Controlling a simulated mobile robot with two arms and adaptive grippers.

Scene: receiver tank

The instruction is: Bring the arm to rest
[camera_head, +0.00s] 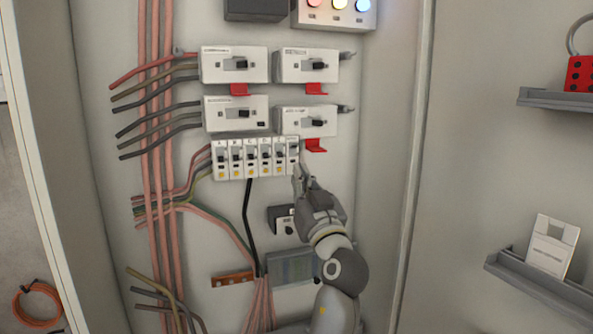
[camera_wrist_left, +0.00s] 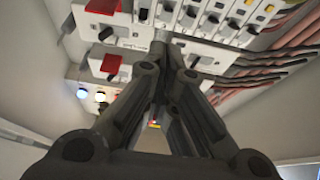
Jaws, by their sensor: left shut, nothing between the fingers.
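My left gripper (camera_head: 300,173) is shut and empty. In the head view its fingertips are at the lower right end of the row of small breakers (camera_head: 255,158), close in front of the rightmost one; I cannot tell if they touch. My left arm (camera_head: 335,275) comes up from the bottom of the picture, right of centre. In the left wrist view the shut gripper (camera_wrist_left: 170,75) fills the middle, with the breaker row (camera_wrist_left: 215,15) beyond it. My right gripper is not in view.
Four larger breakers, such as the upper left one (camera_head: 234,64), sit above the row, with red tabs (camera_head: 314,145). Pink cables (camera_head: 157,180) run down the left. A shelf (camera_head: 540,285) with a white card (camera_head: 553,246) and a red padlock (camera_head: 580,74) are at the right.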

